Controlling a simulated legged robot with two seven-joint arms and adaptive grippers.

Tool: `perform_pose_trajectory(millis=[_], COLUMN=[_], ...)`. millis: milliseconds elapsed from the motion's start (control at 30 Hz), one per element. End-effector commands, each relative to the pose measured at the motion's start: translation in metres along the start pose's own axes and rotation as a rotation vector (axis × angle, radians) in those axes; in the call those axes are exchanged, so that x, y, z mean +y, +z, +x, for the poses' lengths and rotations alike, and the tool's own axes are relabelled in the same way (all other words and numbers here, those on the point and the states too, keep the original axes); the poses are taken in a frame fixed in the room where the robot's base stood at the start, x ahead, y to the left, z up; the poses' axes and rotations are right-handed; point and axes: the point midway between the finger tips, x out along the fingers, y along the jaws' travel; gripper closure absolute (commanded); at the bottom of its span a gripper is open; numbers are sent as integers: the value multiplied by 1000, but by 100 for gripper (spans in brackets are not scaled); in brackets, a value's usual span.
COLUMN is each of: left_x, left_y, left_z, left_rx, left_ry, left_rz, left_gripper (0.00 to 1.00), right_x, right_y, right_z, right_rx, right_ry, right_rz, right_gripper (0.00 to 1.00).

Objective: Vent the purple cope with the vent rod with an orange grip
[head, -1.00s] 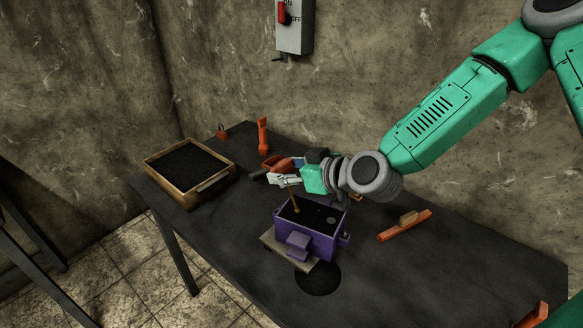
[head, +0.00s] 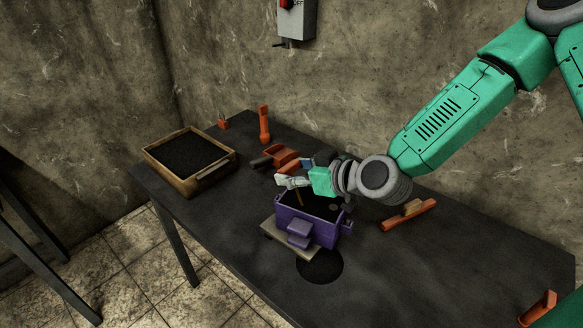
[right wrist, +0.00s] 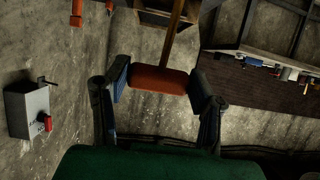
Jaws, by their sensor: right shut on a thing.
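The purple cope (head: 318,232) stands on a pale board on the dark table, filled with black sand. My right gripper (head: 287,181) is just above the cope's far left part. It is shut on the orange grip of the vent rod, which shows between the fingers in the right wrist view (right wrist: 158,80). The thin brown rod (head: 299,197) points down toward the sand in the cope. Whether its tip is in the sand is hard to tell. My left gripper is not in view.
A wooden-framed box of black sand (head: 188,183) stands at the left. An orange upright tool (head: 264,128) and an orange-handled tool (head: 283,156) lie behind the cope. A dark round patch (head: 320,267) marks the table in front.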

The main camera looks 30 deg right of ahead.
Motion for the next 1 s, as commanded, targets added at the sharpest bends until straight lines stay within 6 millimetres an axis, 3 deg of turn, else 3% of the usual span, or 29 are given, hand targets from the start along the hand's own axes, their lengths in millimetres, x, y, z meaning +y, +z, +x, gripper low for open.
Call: perform_pose_trajectory(millis=[467, 1000], left_x=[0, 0], left_y=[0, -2], left_z=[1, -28], left_rx=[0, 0], left_ry=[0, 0], left_rz=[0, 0], left_gripper=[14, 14], right_x=[0, 0], right_y=[2, -39], right_z=[0, -1], right_rx=[1, 0], right_ry=[0, -1], right_rz=[0, -2], right_gripper=[78, 78])
